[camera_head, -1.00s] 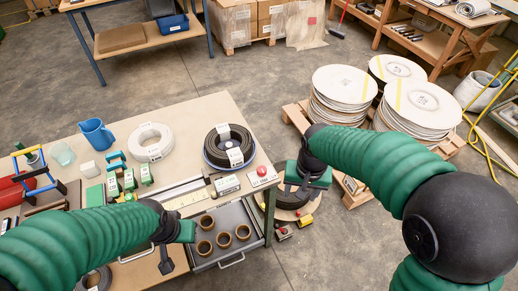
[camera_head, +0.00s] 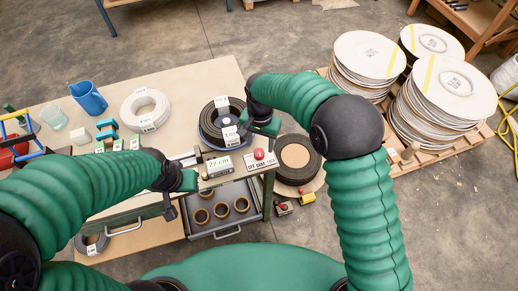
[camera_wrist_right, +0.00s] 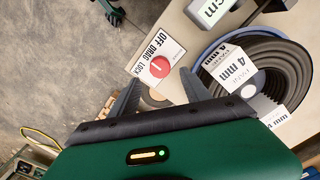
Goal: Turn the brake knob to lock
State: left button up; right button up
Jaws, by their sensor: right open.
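The brake knob (camera_head: 259,154) is a small red round knob on a white plate at the bench's right edge. In the right wrist view the knob (camera_wrist_right: 159,67) sits beside the words OFF, DRAG and LOCK. A short pale line marks its face; I cannot tell which word it points to. My right gripper (camera_wrist_right: 160,92) is open and empty, the knob showing just beyond and between its fingertips, apart from them. In the head view the right gripper (camera_head: 245,132) is above the bench's right edge, partly hidden by its wrist. My left gripper (camera_head: 170,210) hangs over the bench front; its fingers are unclear.
A black coil (camera_head: 222,118) labelled 4 mm lies close to the knob. A 22 cm display (camera_head: 219,167) stands left of it. An open drawer (camera_head: 227,223) holds several brown rings. A dark reel (camera_head: 297,158) is right of the bench; stacked white reels (camera_head: 370,55) stand beyond.

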aim_at(258, 152)
jog(key=f, duration=0.3)
jog(key=shift+s+d+f, duration=0.2)
jog(key=shift+d, duration=0.05)
jog(key=shift+s+a+f, duration=0.1)
jog(key=shift+f, duration=0.25)
jog(key=shift+a+f, duration=0.3)
jog(key=shift+a, duration=0.25)
jog(key=shift+d, duration=0.35)
jog(key=c, duration=0.8)
grip_shut()
jog(key=shift+a, duration=0.1)
